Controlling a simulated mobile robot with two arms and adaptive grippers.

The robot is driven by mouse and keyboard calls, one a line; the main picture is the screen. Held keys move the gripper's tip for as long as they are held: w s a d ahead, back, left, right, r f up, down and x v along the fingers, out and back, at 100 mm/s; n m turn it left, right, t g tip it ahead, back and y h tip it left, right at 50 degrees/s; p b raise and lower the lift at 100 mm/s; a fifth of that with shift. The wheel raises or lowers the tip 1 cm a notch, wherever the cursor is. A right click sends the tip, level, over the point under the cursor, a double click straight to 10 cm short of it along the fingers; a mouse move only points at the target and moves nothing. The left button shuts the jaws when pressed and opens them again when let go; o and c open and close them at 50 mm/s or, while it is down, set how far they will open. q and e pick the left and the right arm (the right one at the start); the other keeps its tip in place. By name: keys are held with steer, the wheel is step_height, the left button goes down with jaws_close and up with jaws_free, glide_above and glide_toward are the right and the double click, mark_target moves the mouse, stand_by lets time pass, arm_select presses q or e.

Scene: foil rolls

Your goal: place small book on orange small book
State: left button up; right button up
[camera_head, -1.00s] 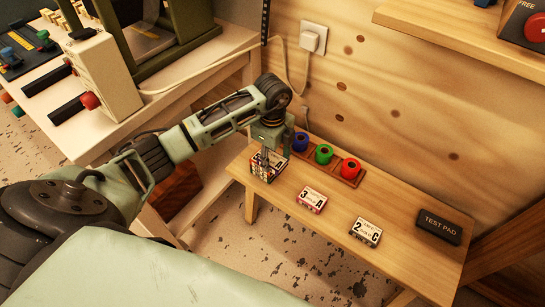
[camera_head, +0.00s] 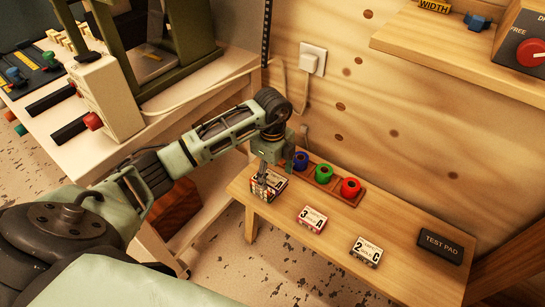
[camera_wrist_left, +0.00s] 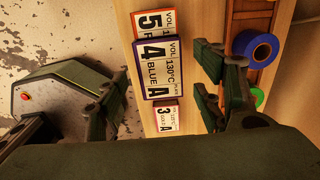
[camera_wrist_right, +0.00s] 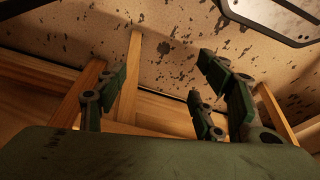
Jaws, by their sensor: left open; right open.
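In the left wrist view, a small book marked 4 BLUE A with dark blue edges (camera_wrist_left: 161,68) overlaps the orange-edged small book marked 5 (camera_wrist_left: 147,24). It hides part of that book and seems to lie on it, offset. My left gripper (camera_wrist_left: 163,78) is open, its fingers on either side of the blue book and apart from it. In the head view, the left gripper (camera_head: 265,182) is over this pair (camera_head: 271,185) at the bench's left end and partly hides it. My right gripper (camera_wrist_right: 155,92) is open and empty, facing the floor and wooden beams.
A red-edged book marked 3 (camera_head: 312,219) and a book marked 2 (camera_head: 366,251) lie further right on the bench (camera_head: 330,240). Blue, green and red rolls (camera_head: 324,173) stand in a wooden holder behind. A TEST PAD (camera_head: 440,246) lies at the right end.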

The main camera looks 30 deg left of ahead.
mark_target(273, 179)
arm_select(q)
step_height(273, 179, up, 10)
steer(key=p, duration=0.1)
arm_select(e)
step_height(273, 179, down, 6)
steer(key=shift+s, duration=0.4)
steer(key=shift+f, duration=0.1)
